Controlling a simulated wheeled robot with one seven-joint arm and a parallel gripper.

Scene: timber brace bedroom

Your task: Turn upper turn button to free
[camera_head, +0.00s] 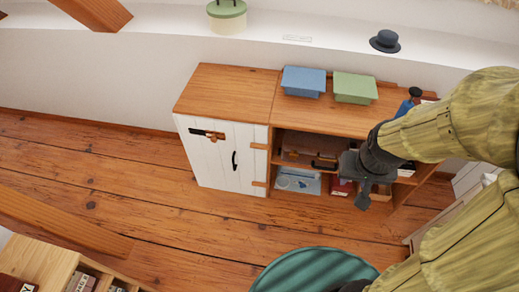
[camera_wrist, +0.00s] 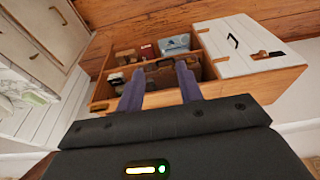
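The white cabinet door (camera_head: 222,170) is shut and has a small copper-brown turn button (camera_head: 212,134) near its top left corner, beside a dark plate. The button lies roughly across the door edge; its exact angle is hard to tell. In the wrist view the turn button (camera_wrist: 262,55) shows small at the right, on the white door (camera_wrist: 235,48). My gripper (camera_head: 362,195) is to the right of the door, in front of the open shelves. In the wrist view its two bluish fingers (camera_wrist: 158,82) are apart with nothing between them. No second turn button is clearly visible.
The black door handle (camera_head: 234,160) sits right of the button. Open shelves (camera_head: 315,140) hold boxes and books. A blue box (camera_head: 304,81) and a green box (camera_head: 355,87) stand on top. The wooden floor (camera_head: 140,190) before the door is clear; a green round seat (camera_head: 315,270) stands nearer.

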